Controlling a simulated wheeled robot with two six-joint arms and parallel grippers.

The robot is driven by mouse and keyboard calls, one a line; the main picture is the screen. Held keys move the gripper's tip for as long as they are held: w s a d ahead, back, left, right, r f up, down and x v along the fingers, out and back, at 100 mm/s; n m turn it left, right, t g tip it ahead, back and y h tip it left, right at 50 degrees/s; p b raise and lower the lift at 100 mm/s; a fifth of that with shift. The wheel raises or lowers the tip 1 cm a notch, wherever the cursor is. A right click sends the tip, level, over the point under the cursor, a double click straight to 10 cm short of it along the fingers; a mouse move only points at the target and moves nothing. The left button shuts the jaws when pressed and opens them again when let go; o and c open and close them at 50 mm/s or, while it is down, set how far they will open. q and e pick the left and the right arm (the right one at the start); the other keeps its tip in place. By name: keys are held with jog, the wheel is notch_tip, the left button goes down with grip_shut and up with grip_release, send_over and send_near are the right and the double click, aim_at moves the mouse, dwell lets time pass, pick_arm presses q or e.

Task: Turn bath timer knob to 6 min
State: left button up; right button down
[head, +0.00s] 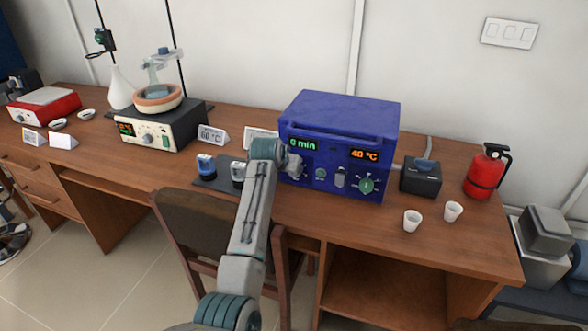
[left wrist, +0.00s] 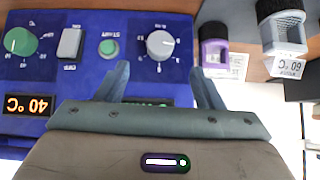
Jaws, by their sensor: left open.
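The blue bath (head: 340,120) stands on the wooden table, with a green "0 min" display (head: 302,143) and an orange "40 °C" display (head: 364,155). In the left wrist view the panel appears upside down. The pale grey timer knob (left wrist: 161,45) sits there within a ring of marks; its exact pointer setting is too small to read. My left gripper (left wrist: 161,75) is open, its two fingers pointing at the panel on either side of the timer knob's line, with no visible contact. In the head view my left gripper (head: 290,163) largely covers the timer knob. My right gripper is out of view.
The panel also carries a green temperature knob (left wrist: 20,41), a grey switch (left wrist: 70,42) and a green start button (left wrist: 108,47). Two dark-based vials stand on a mat left of the bath. A black box (head: 421,177) and white cups stand to its right.

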pick_arm(q)
jog(key=shift+x, duration=4.55)
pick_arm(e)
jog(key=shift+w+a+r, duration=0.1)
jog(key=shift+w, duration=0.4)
pick_arm(q)
jog(key=shift+s, duration=0.1)
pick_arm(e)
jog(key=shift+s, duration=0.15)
